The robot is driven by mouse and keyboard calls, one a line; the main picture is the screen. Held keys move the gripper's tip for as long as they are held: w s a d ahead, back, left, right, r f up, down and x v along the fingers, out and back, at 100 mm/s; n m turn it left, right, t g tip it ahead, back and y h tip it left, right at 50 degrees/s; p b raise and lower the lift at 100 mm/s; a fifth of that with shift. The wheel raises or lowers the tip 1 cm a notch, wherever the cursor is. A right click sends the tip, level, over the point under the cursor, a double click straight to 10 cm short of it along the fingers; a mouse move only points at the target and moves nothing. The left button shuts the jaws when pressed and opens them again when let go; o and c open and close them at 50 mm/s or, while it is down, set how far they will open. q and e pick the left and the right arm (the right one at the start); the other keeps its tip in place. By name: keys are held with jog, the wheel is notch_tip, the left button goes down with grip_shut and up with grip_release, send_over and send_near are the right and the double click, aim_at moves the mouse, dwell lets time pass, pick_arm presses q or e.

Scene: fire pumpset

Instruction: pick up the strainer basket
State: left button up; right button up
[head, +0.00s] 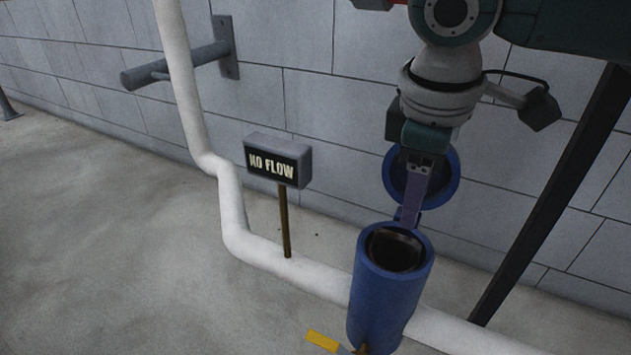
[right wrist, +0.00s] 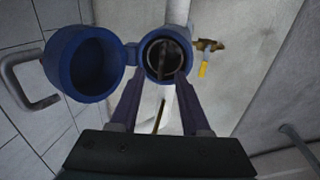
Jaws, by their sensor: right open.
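The strainer basket (right wrist: 163,57) sits down inside a blue cylindrical housing (head: 381,310). Only its dark top shows through the round opening, and its interior is hard to make out; in the head view it is a dark shape (head: 396,250). The housing's blue lid (head: 443,180) is swung open behind it; it also shows in the right wrist view (right wrist: 85,66). My right gripper (head: 407,215) is open and empty, pointing down near the housing's far rim. In the right wrist view its two purple fingers (right wrist: 160,80) frame the near side of the opening. My left gripper is not in view.
A white pipe (head: 233,215) runs along the floor to the housing. A "NO FLOW" sign (head: 277,161) stands left. A grey wall (head: 290,100) is close behind. Floor at left is clear.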

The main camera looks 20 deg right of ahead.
aim_at(405, 237)
notch_tip(405, 237, down, 3)
jog(key=shift+w+d+r+b, duration=0.1)
jog(key=shift+d+r+b, duration=0.05)
jog(key=shift+b, duration=0.35)
jog(key=f+b, duration=0.2)
jog(key=f, duration=0.1)
jog(key=f+b, duration=0.1)
jog(key=f, duration=0.1)
jog(key=shift+w+d+b, duration=0.25)
jog(key=shift+w+b, duration=0.1)
jog(key=shift+b, duration=0.05)
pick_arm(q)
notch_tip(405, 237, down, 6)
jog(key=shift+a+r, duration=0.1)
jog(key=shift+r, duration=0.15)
pick_arm(e)
jog(key=shift+r, duration=0.15)
grip_shut()
